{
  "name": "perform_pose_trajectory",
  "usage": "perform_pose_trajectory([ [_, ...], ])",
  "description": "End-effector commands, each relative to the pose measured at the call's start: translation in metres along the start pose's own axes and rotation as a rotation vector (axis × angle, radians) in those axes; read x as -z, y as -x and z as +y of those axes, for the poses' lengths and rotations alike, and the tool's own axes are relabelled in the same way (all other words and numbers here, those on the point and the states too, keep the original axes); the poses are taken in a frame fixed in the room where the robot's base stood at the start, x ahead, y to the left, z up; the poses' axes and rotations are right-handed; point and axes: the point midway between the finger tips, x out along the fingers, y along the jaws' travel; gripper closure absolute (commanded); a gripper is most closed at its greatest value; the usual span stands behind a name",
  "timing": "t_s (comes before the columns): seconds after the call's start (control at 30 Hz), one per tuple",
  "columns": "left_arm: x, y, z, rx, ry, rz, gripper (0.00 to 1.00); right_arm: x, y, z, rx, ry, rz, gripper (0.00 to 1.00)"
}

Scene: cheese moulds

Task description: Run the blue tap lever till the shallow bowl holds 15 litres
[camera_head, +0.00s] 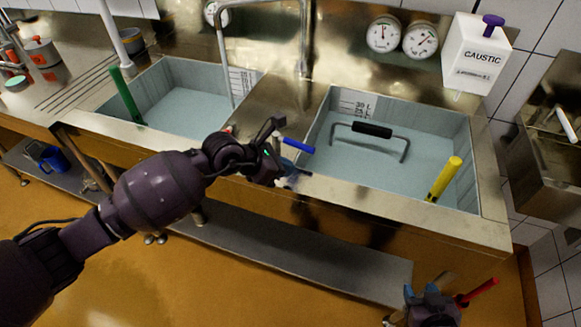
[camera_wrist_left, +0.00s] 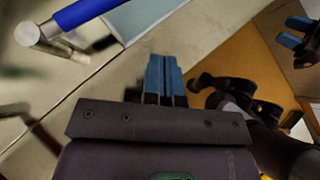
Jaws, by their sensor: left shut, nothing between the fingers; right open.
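The blue tap lever (camera_head: 298,145) sticks out over the front rim between two sunken basins; its blue grip (camera_wrist_left: 85,10) and metal end also show at top left in the left wrist view. My left gripper (camera_head: 290,180) is just below the lever, apart from it. Its blue fingers (camera_wrist_left: 165,78) are shut with nothing between them. The left basin (camera_head: 200,105) and right basin (camera_head: 400,175) both have pale floors and litre scales; I cannot tell which is the shallow bowl, nor the water level. My right gripper (camera_head: 430,298) is open at the lower right.
A curved metal spout (camera_head: 304,40) rises behind the basins. A green rod (camera_head: 126,97) stands in the left basin, a yellow rod (camera_head: 446,178) and a black-gripped handle (camera_head: 372,130) in the right. A red lever (camera_head: 480,290) is beside my right gripper. A caustic dispenser (camera_head: 478,55) hangs at back right.

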Motion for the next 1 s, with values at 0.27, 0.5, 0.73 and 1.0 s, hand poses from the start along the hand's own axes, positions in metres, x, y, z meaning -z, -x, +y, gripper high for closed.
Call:
perform_pose_trajectory([
  [0.27, -0.006, 0.045, -0.023, -0.001, -0.003, -0.002, 1.00, 0.002, 0.005, 0.001, -0.002, -0.001, -0.003, 0.56],
  [0.5, -0.009, 0.070, -0.036, -0.001, -0.002, -0.001, 1.00, 0.009, 0.003, 0.001, 0.000, 0.000, 0.010, 0.56],
  [0.73, -0.010, 0.078, -0.040, -0.002, -0.002, -0.001, 1.00, 0.013, 0.000, 0.000, 0.001, 0.000, 0.018, 0.56],
  [1.0, -0.010, 0.078, -0.040, -0.002, -0.001, -0.001, 1.00, 0.011, 0.001, 0.000, 0.001, -0.001, 0.015, 0.56],
])
